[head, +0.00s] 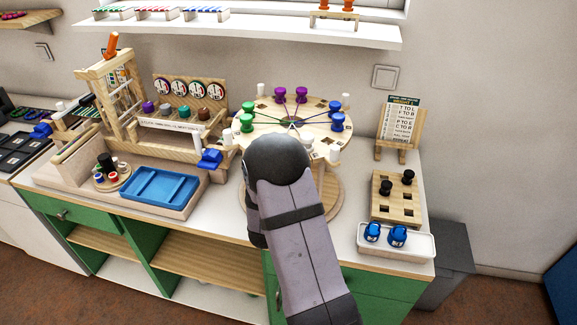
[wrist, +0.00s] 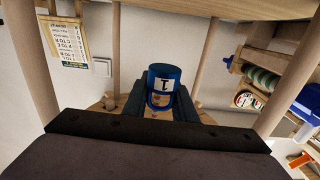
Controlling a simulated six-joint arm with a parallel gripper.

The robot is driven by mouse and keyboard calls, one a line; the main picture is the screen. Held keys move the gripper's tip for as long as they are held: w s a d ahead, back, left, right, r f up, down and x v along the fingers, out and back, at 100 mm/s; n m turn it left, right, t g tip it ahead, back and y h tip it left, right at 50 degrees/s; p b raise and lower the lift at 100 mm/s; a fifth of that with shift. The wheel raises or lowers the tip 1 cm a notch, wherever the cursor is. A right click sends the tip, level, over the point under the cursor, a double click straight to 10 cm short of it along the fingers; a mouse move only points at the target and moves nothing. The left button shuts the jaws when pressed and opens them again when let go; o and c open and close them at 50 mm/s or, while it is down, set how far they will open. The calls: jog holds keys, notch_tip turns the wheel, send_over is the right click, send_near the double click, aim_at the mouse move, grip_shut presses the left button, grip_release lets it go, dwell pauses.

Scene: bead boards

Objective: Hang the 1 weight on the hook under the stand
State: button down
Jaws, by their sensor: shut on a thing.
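The 1 weight (wrist: 165,74) is a blue cylinder with a white label reading 1. My gripper (wrist: 160,108) is shut on it, with a dark finger on each side. The stand has a round wooden top (head: 262,120) with coloured spools and strings on it, and a round base behind my arm in the head view. Wooden posts (wrist: 212,50) and a board of the stand surround the weight in the wrist view. My arm hides the weight and fingers in the head view. I cannot make out the hook, nor whether the weight touches it.
Two blue weights stand in a white tray (head: 418,252) at the right front. A holed block (head: 412,211) with black knobs and a letter card (head: 402,123) are on the right. A blue tray (head: 160,187) and a wooden frame stand left. The stand's posts leave little side room.

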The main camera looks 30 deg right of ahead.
jog(key=shift+f+b+x, duration=0.25)
jog(key=shift+b+x, duration=0.1)
jog(key=shift+x, duration=0.9)
jog(key=shift+f+b+x, duration=0.2)
jog(key=shift+b+x, duration=0.15)
jog(key=shift+x, duration=0.9)
jog(key=shift+d, duration=0.1)
jog(key=c, duration=1.4)
grip_release()
jog(key=shift+r, duration=0.1)
